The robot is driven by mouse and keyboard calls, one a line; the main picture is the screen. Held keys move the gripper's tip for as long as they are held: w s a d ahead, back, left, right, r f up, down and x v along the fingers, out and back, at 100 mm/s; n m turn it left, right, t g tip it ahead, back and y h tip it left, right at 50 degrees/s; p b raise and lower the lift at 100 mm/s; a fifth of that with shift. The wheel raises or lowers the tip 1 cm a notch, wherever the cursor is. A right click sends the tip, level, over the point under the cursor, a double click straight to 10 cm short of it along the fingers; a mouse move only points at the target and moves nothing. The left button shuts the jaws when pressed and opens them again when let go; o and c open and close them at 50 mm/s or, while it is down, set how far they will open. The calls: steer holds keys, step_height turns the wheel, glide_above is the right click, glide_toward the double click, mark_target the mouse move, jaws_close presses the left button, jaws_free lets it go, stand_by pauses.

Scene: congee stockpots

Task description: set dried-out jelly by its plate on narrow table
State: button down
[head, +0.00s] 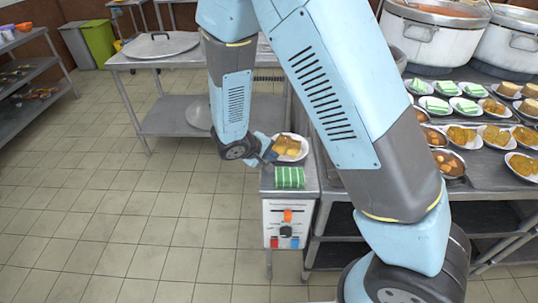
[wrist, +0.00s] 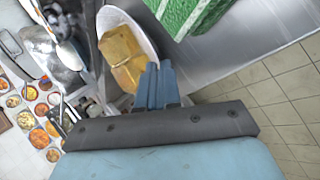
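The narrow steel table (head: 311,178) carries a white plate (head: 304,151) with yellow-orange jelly-like pieces (head: 288,145). In the wrist view, the plate (wrist: 147,38) holds brown-yellow blocks (wrist: 122,52). A green block with pale stripes (head: 290,177) lies on the table just in front of the plate, off it; it also shows in the wrist view (wrist: 190,12). I cannot tell which is the dried-out jelly. My gripper (head: 268,153) is at the plate's left side; in the wrist view its blue fingers (wrist: 158,72) are close together beside the plate's rim, with nothing visible between them.
A control panel (head: 288,225) with coloured switches is on the table's front. A steel counter (head: 480,170) at right holds several plates of food and large stockpots (head: 435,35). A steel table with a round lid (head: 160,45) stands behind left. Tiled floor (head: 110,190) is clear at left.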

steer(key=c, duration=1.3)
jaws_free()
steer(key=shift+c, duration=0.2)
steer(key=v, duration=1.2)
steer(key=s+d+r+m+g+y, duration=0.25)
steer(key=d+r+m, duration=0.25)
steer(key=d+r, duration=1.1)
steer(key=s+d+r+m+t+y, duration=0.2)
steer(key=s+d+r+m+y, duration=0.1)
steer(key=s+d+r, duration=0.6)
steer(key=s+d+y, duration=0.1)
steer(key=s+d, duration=0.1)
steer(key=d, duration=0.1)
steer(key=shift+s+m, duration=0.25)
steer(key=shift+m, duration=0.05)
